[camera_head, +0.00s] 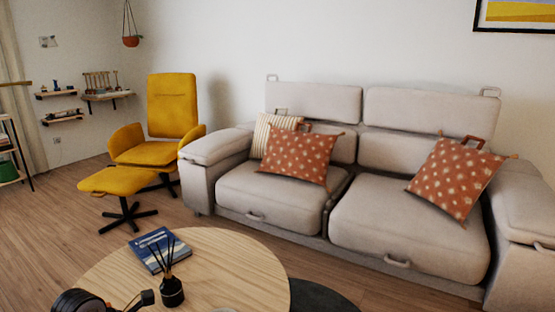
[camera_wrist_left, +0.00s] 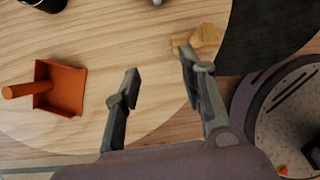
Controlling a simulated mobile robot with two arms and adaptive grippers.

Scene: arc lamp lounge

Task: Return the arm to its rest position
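My left gripper (camera_wrist_left: 160,62) shows in the left wrist view, its two fingers spread apart with nothing between them. It is over the round wooden table (camera_wrist_left: 150,75), near the table's edge. How far above the top it is, I cannot tell. A small light wooden object (camera_wrist_left: 205,38) lies beyond the right fingertip. An orange pan-like object with a handle (camera_wrist_left: 60,90) lies on the table to the left, apart from the fingers.
Bare floor lies between.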

